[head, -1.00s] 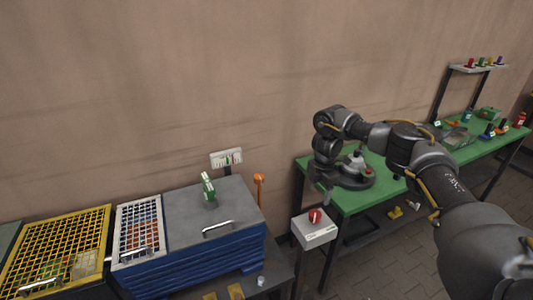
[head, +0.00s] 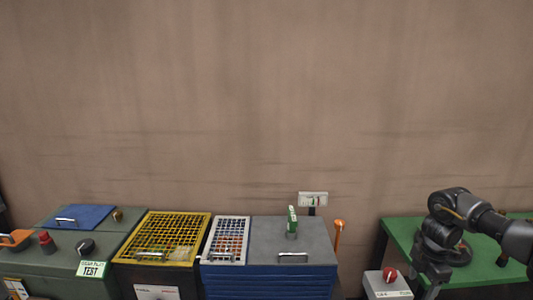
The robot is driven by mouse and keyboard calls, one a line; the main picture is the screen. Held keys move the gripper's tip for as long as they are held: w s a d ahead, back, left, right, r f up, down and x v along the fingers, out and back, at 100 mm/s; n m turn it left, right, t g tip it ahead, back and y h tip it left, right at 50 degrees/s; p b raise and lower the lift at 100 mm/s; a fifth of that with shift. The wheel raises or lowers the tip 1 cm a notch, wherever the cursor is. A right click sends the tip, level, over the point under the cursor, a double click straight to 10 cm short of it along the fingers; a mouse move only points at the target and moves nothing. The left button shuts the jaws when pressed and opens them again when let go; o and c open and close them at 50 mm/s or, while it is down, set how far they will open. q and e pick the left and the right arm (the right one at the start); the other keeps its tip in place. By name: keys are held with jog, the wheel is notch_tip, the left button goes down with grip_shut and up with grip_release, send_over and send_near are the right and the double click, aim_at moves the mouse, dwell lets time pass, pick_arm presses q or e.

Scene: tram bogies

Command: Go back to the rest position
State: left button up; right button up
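My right arm (head: 485,222) comes in from the right edge in the head view and bends down at the wrist. My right gripper (head: 433,278) hangs at the front left edge of the green table (head: 400,228). It is small and dark, and I cannot tell whether its fingers are open or shut. I see nothing clearly held in it. My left arm and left gripper are out of view.
A grey-and-white box with a red knob (head: 390,274) stands close left of the gripper. Further left are a blue cabinet (head: 270,283), a white grid lid (head: 228,240), a yellow grid lid (head: 172,237) and a green test bench (head: 60,262).

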jog(key=a+f+t+y+b, duration=0.2)
jog(key=a+f+y, duration=0.2)
jog(key=a+f, duration=1.4)
jog(key=s+a+f+m+t+y+b, duration=0.1)
jog(key=s+a+f+m, duration=0.2)
jog(key=f, duration=0.6)
jog(key=s+a+f+m+t+y+b, duration=0.15)
jog(key=s+a+f, duration=0.25)
jog(key=f, duration=0.5)
jog(key=s+d+f+m+h, duration=0.25)
jog(key=s+f+m, duration=0.45)
jog(key=s+f, duration=1.15)
pick_arm(q)
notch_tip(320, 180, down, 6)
jog(key=b, duration=0.1)
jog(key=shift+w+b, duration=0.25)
jog(key=shift+b, duration=0.05)
pick_arm(e)
jog(key=s+d+f+m+g+h, duration=0.1)
jog(key=s+d+f+m+h, duration=0.1)
jog(key=s, duration=1.2)
jog(key=s+d+f+m+g+h, duration=0.1)
jog(key=s+f+m+g+h, duration=0.1)
jog(key=s, duration=1.2)
jog(key=shift+d+f, duration=0.4)
jog(key=shift+f, duration=0.3)
